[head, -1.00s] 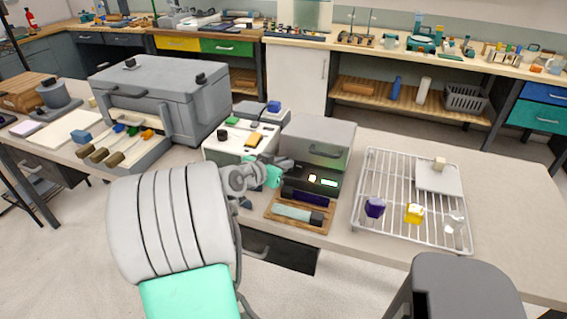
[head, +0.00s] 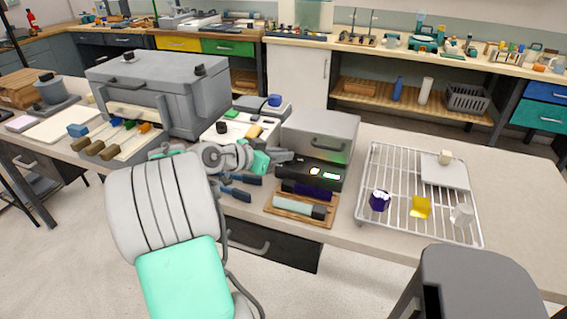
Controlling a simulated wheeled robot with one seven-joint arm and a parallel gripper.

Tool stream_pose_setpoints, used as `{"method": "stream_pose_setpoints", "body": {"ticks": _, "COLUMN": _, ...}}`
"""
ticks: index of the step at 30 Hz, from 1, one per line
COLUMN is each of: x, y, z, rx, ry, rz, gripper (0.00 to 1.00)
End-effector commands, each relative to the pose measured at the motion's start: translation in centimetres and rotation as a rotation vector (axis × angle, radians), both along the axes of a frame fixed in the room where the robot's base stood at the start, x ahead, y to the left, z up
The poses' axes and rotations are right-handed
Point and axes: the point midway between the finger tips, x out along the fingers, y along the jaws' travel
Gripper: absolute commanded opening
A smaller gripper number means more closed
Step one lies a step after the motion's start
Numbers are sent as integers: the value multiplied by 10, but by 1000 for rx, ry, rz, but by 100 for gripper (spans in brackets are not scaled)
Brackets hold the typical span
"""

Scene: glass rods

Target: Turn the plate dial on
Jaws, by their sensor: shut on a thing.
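A grey box-shaped unit (head: 320,133) stands mid-table, with a dark front panel (head: 300,170) bearing a small white light and a green-lit display (head: 331,176). My gripper (head: 284,156), with teal and grey parts, reaches from the left to the panel's left end. Its dark fingers are shut on a small part there, which looks like the plate dial. The fingers hide it, so its turned angle cannot be seen.
A wooden tray (head: 270,209) with a pale rod and a dark rod lies in front of the unit. A wire rack (head: 400,160) with small purple, yellow and clear pieces is at the right. A white device (head: 213,140) stands behind my arm, and a large grey oven-like box (head: 150,75) is left.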

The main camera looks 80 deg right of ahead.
Motion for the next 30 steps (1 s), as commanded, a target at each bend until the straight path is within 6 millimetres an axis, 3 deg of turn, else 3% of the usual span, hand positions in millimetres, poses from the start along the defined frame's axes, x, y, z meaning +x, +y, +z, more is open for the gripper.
{"method": "stream_pose_setpoints", "body": {"ticks": 9, "x": 0, "y": 0, "z": 1, "rx": 1, "ry": -1, "rz": -15, "gripper": 0}}
{"method": "stream_pose_setpoints", "body": {"ticks": 10, "x": 0, "y": 0, "z": 1, "rx": 1, "ry": 0, "rz": -15, "gripper": 12}}
{"method": "stream_pose_setpoints", "body": {"ticks": 18, "x": 0, "y": 0, "z": 0, "rx": 2, "ry": 0, "rz": -13, "gripper": 33}}
{"method": "stream_pose_setpoints", "body": {"ticks": 26, "x": 3, "y": 2, "z": 2, "rx": 1, "ry": 0, "rz": -11, "gripper": 33}}
{"method": "stream_pose_setpoints", "body": {"ticks": 30, "x": 16, "y": 18, "z": 10, "rx": -1, "ry": -2, "rz": -7, "gripper": 33}}
